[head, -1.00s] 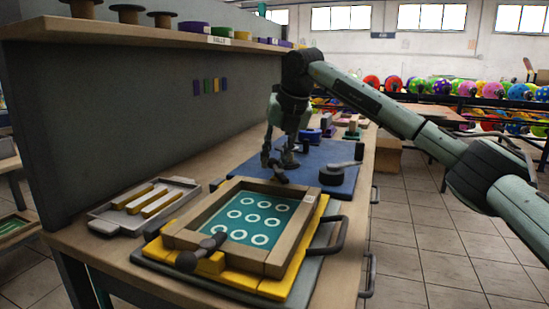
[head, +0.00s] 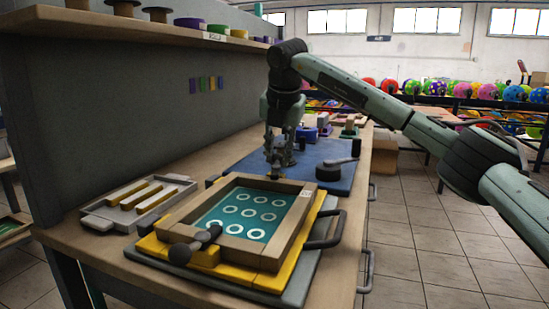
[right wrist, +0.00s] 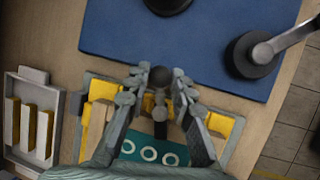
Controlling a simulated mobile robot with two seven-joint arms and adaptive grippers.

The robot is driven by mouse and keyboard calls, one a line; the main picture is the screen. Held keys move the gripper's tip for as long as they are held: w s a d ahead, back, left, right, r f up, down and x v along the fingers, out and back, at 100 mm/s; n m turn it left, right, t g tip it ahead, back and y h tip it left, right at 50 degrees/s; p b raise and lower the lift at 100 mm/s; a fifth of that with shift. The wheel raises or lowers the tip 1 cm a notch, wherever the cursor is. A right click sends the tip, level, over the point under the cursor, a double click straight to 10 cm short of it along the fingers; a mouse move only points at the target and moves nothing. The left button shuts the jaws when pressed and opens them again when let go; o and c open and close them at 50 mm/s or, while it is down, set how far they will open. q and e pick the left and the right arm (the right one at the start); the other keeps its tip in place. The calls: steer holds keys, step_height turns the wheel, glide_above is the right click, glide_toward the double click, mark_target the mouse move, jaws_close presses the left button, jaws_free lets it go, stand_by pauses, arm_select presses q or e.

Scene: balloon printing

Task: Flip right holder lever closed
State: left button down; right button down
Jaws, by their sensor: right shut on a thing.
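A wooden frame (head: 175,230) holds a teal screen with white rings (head: 243,215). It lies on a yellow base (head: 225,274). A dark lever with a round knob (head: 195,245) lies at the frame's near side. At the far side, my right gripper (head: 275,168) is shut on the knob of the far holder lever. In the right wrist view, that knob (right wrist: 160,77) shows between the fingertips, with the lever's shaft below it toward the teal screen. The fingers partly hide the lever in the head view. My left gripper is not in view.
A blue mat (head: 235,160) lies beyond the frame, with a round dark piece with a handle (head: 330,172) on it. A grey tray with yellow bars (head: 110,215) stands left of the frame. A panel wall with a shelf (head: 150,30) bounds the left.

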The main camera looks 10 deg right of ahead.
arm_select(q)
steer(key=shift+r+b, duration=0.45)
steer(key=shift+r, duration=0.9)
arm_select(e)
steer(key=shift+s+d+m+h, duration=0.15)
steer(key=shift+d+m+h, duration=0.15)
steer(key=shift+m, duration=0.5)
steer(key=shift+s+d+m+h, duration=0.15)
steer(key=shift+m+h, duration=0.25)
steer(key=shift+m, duration=0.4)
steer(key=c, duration=1.3)
jaws_free()
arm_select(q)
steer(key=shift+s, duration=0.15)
arm_select(e)
steer(key=v, duration=1.2)
steer(key=shift+w, duration=0.25)
steer(key=shift+r, duration=0.1)
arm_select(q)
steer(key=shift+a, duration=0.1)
